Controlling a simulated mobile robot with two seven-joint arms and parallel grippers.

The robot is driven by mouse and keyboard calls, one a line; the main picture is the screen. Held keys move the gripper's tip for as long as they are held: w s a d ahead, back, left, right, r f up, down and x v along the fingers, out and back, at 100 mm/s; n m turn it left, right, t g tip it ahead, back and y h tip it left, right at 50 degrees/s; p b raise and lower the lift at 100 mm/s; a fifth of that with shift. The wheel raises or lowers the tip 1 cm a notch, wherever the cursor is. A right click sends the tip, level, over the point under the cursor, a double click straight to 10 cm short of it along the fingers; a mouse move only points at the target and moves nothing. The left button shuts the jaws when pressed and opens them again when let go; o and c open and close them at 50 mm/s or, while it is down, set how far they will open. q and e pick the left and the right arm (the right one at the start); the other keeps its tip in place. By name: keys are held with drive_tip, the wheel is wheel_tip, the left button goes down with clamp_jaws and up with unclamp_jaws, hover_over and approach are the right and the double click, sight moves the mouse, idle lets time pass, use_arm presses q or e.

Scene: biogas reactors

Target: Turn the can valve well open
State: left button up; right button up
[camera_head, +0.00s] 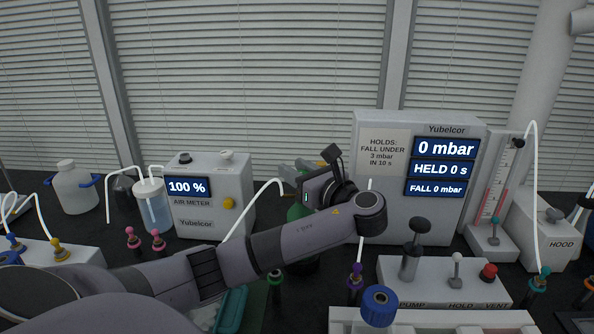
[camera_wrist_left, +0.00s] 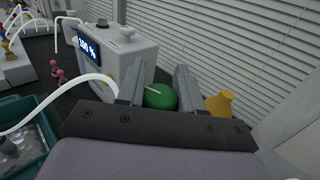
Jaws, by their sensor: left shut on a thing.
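The green can (camera_head: 297,211) stands behind my left arm in the head view, and much of it is hidden. In the left wrist view, a round green top (camera_wrist_left: 160,97) with a short pale bar shows between the fingers. My left gripper (camera_head: 294,168) is over the can, pointing away from me, and it is shut on the can valve. The valve itself is mostly hidden by the hand in the head view. Both fingers of the gripper (camera_wrist_left: 160,80) show in the wrist view, one on each side of the green top. My right gripper is not in view.
The air meter (camera_head: 206,205) reading 100 % stands left of the can. A yellow vase-shaped part (camera_wrist_left: 220,105) is beside the right finger. The display box (camera_head: 432,210) reads 0 mbar, held 0 s, fall 0 mbar. White hoses and a pump panel (camera_head: 440,283) are nearby.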

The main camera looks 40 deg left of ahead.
use_arm(q)
drive_tip(key=shift+a+r, duration=0.1)
drive_tip(key=shift+r, duration=0.2)
drive_tip(key=o, duration=1)
drive_tip(key=shift+f, duration=0.15)
drive_tip(key=shift+d, duration=0.3)
drive_tip(key=s+d, duration=0.1)
drive_tip(key=d, duration=0.5)
drive_tip(key=shift+d, duration=0.3)
